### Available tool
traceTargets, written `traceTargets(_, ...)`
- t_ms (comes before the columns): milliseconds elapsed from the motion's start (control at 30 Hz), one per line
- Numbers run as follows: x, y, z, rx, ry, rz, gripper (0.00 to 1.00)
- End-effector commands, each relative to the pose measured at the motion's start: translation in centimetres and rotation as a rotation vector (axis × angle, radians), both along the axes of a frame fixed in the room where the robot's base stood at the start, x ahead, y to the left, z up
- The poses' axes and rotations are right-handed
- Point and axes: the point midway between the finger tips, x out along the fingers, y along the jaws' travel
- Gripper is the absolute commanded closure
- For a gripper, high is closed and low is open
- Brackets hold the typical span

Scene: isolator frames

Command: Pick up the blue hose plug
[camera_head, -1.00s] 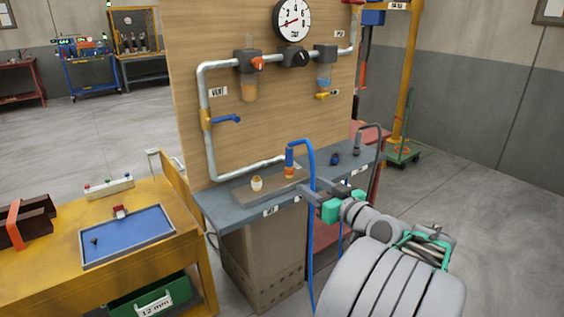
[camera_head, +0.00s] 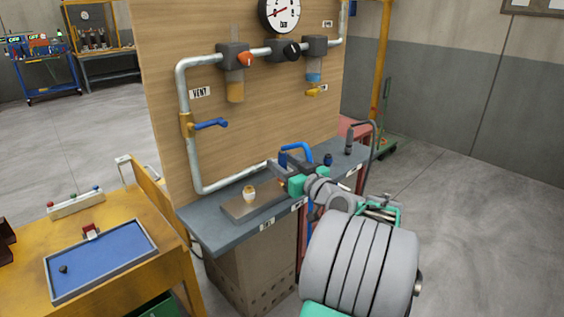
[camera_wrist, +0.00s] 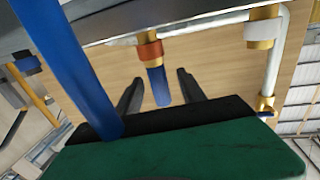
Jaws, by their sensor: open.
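The blue hose plug (camera_wrist: 160,88), a blue cylinder with an orange-brown collar, shows in the wrist view between my two dark fingers. It stands at the grey bench (camera_head: 205,221); the wrist view shows it upside down. My gripper (camera_wrist: 158,78) is open, with one finger on each side of the plug and a visible gap to each. In the head view, my gripper (camera_head: 284,168) covers most of the plug. The blue hose (camera_head: 297,147) arches up behind my gripper; a thick blue hose (camera_wrist: 68,62) also crosses the left of the wrist view, close to my gripper body.
A white and brass fitting (camera_head: 249,193) stands on a plate left of my gripper. A dark blue fitting (camera_head: 328,160) and a grey hose (camera_head: 374,140) stand to the right. The wooden panel with pipes (camera_head: 183,90) rises behind. A yellow table (camera_head: 165,235) is at the left.

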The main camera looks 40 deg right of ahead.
Motion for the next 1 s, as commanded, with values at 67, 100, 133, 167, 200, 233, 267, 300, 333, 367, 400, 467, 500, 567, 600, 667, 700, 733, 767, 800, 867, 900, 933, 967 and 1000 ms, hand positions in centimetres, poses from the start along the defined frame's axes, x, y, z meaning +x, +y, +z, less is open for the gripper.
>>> traceTargets(67,0.69,-0.08,-0.01,0.001,0.0,0.0,0.52)
traceTargets(100,0.77,-0.15,-0.03,0.001,0.0,-0.001,0.52)
traceTargets(133,0.77,-0.18,-0.04,0.001,0.0,-0.002,0.52)
traceTargets(167,0.74,-0.2,-0.04,0.001,0.0,-0.002,0.52)
traceTargets(200,0.71,-0.22,-0.04,0.001,0.0,-0.003,0.52)
traceTargets(233,0.7,-0.23,-0.04,0.001,0.0,-0.003,0.52)
traceTargets(267,0.69,-0.24,-0.04,0.001,0.0,-0.003,0.52)
traceTargets(300,0.67,-0.25,-0.04,0.001,0.0,-0.003,0.55)
traceTargets(333,0.66,-0.25,-0.04,0.001,0.0,-0.004,0.57)
traceTargets(367,0.66,-0.25,-0.04,0.0,0.0,-0.004,0.6)
traceTargets(400,0.65,-0.26,-0.04,0.0,0.0,-0.004,0.63)
traceTargets(467,0.64,-0.27,-0.04,0.0,0.0,-0.004,0.68)
traceTargets(500,0.64,-0.27,-0.03,0.0,0.0,-0.004,0.71)
traceTargets(567,0.63,-0.27,-0.03,0.0,0.0,-0.004,0.76)
traceTargets(600,0.63,-0.28,-0.03,0.0,0.0,-0.004,0.79)
traceTargets(667,0.62,-0.28,-0.03,0.0,0.001,-0.004,0.84)
traceTargets(700,0.62,-0.28,-0.03,0.0,0.001,-0.004,0.88)
traceTargets(733,0.62,-0.28,-0.03,0.0,0.001,-0.004,0.9)
traceTargets(767,0.62,-0.28,-0.03,0.0,0.0,-0.004,0.92)
traceTargets(800,0.62,-0.29,-0.03,0.0,0.001,-0.004,0.96)
traceTargets(867,0.62,-0.29,-0.03,0.0,0.001,-0.004,1.0)
traceTargets(900,0.62,-0.29,-0.04,0.0,0.001,-0.004,1.0)
traceTargets(933,0.62,-0.29,-0.03,0.0,0.001,-0.004,1.0)
traceTargets(967,0.62,-0.29,-0.03,0.0,0.001,-0.004,1.0)
traceTargets(1000,0.62,-0.29,-0.03,0.0,0.001,-0.004,1.0)
